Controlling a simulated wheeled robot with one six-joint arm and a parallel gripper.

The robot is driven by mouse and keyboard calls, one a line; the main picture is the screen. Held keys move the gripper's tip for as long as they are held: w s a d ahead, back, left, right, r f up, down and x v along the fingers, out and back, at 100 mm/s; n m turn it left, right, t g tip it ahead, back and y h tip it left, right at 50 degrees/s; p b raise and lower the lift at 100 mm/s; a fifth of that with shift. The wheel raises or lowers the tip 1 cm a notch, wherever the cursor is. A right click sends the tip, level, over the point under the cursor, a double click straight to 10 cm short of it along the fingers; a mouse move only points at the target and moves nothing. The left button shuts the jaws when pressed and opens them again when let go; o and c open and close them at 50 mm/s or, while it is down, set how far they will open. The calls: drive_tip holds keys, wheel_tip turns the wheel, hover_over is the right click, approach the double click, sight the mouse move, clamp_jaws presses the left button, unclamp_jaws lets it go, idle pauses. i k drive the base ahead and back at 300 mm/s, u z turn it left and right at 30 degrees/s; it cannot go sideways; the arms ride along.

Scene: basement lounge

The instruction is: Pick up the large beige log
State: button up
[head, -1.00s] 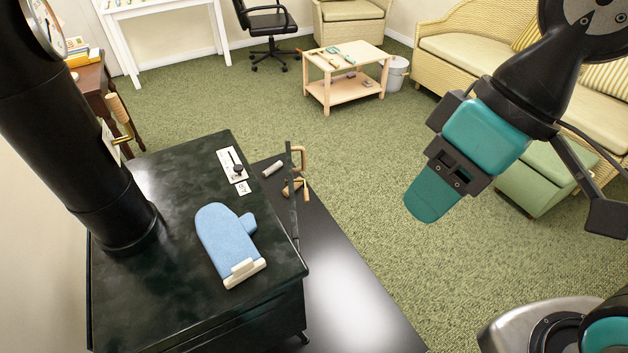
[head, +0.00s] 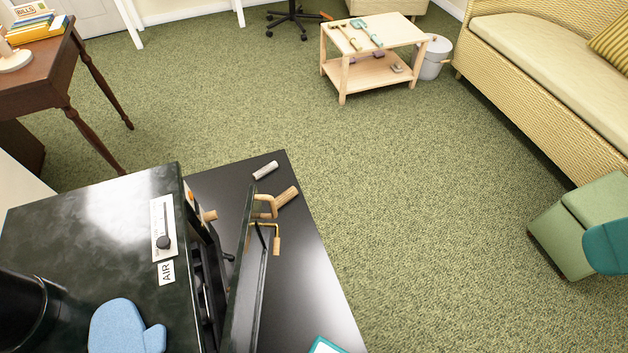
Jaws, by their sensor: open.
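Two short logs lie on the black floor plate beside the stove in the head view. One is pale greyish beige (head: 265,170), near the plate's far edge. The other is a tan log (head: 288,196), slightly thicker, just behind the open stove door's wooden handle. I cannot tell for certain which is the large beige log; both are small in the picture.
The dark stove (head: 100,230) stands at left, its door (head: 245,275) open over the plate (head: 305,270). A blue mitt (head: 122,328) lies on top. A teal-edged item (head: 325,346) is cut off below. Green carpet (head: 400,190) is clear toward the low table (head: 375,72) and sofa (head: 560,85).

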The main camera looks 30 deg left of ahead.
sight(292, 192)
drive_tip(key=i, duration=1)
drive_tip(key=u, duration=0.65)
drive_tip(key=i, duration=0.65)
drive_tip(key=u, duration=1.1)
drive_tip(key=i, duration=0.6)
drive_tip(key=u, duration=0.5)
